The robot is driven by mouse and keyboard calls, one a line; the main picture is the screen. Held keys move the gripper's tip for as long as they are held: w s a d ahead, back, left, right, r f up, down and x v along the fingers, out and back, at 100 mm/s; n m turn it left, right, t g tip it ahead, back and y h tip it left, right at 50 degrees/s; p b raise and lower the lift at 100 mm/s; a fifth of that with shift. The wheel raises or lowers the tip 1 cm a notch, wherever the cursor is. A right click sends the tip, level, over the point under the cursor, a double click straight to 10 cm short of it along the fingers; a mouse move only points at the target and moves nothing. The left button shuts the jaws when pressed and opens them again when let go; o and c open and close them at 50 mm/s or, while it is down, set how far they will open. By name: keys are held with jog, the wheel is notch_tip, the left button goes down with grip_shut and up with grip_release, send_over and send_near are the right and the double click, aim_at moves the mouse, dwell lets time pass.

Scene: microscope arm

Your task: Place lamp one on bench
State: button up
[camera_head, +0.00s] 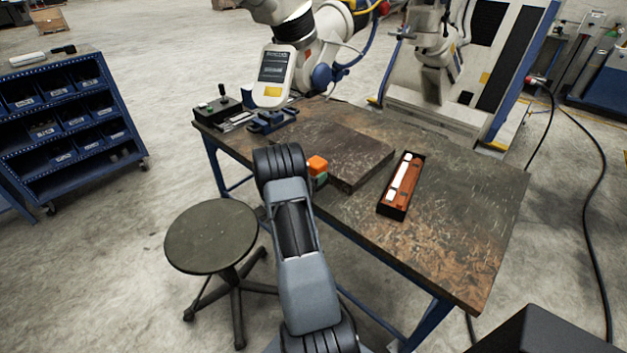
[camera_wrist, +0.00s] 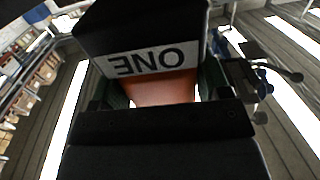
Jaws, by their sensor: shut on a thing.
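Lamp one (camera_wrist: 140,40) is close up in the wrist view, a black body with a white label reading ONE upside down and an orange-red part (camera_wrist: 165,88) below it. My gripper (camera_wrist: 162,100) is shut on it, with greenish pieces at both sides. In the head view, an orange piece of the lamp (camera_head: 317,164) shows beside my dark wrist, against the bench's near left edge; my arm hides the rest. The bench (camera_head: 450,235) has a worn brown top. I cannot tell the height of the lamp above it.
A raised dark slab (camera_head: 345,150) covers the bench's middle left. A round stool (camera_head: 210,235) is near my arm. The bench's right part is clear.

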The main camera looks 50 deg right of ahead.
jog(key=shift+w+d+f+p, duration=0.1)
jog(key=shift+d+f+p, duration=0.15)
jog(key=shift+f, duration=0.55)
jog(key=shift+w+d+f+p, duration=0.1)
jog(key=shift+f+p, duration=0.1)
jog(key=shift+f, duration=0.9)
jog(key=shift+s, duration=0.1)
jog(key=shift+f, duration=0.15)
jog(key=o, duration=1.1)
jog(key=shift+c, duration=0.2)
